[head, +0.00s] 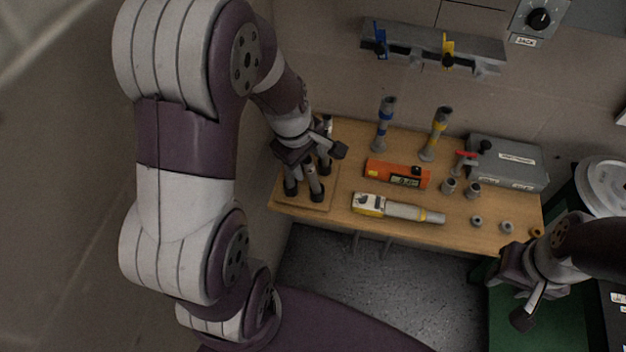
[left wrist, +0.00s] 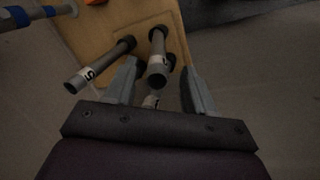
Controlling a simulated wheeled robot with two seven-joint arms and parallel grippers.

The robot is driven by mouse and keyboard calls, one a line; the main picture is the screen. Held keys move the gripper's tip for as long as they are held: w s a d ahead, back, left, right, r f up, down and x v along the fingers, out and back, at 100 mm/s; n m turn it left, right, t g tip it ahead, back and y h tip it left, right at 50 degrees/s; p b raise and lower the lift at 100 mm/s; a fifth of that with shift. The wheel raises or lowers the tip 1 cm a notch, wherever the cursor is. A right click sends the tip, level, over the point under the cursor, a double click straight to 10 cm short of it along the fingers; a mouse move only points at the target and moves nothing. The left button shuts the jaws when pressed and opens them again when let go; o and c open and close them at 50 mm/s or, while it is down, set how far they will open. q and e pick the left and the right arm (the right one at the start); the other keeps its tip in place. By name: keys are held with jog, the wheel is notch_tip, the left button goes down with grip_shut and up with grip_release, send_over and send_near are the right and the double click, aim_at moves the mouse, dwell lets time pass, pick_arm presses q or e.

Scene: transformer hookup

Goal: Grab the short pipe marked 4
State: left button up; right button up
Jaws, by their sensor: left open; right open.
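Several short grey pipes with dark ends stand on a wooden board (head: 327,190) at the table's left end. In the left wrist view one pipe (left wrist: 88,76) is marked 5. A second pipe (left wrist: 158,70) shows between my fingers with a label I cannot read surely. A third pipe (left wrist: 151,101) is mostly hidden, its label partly showing. I cannot tell which is marked 4. My left gripper (head: 310,153) is open above the pipes, its fingers (left wrist: 160,88) on either side of the second pipe without visibly holding it. My right gripper (head: 528,300) is open and empty at the lower right.
On the table (head: 340,212) are an orange level (head: 397,173), a yellow-white tool (head: 398,208), two tall banded pipes, blue (head: 384,125) and yellow (head: 436,134), small fittings (head: 477,221) and a grey case (head: 508,163). A wall rack (head: 432,46) hangs behind.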

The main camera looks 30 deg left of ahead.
aim_at(310, 170)
pick_arm(q)
jog(key=x, duration=0.5)
jog(key=shift+w+a+f+b, duration=0.2)
jog(key=shift+w+f+b, duration=0.1)
jog(key=shift+w+b, duration=0.1)
jog(key=shift+s+r, duration=0.1)
jog(key=shift+d, duration=0.1)
jog(key=shift+c, duration=1.2)
grip_shut()
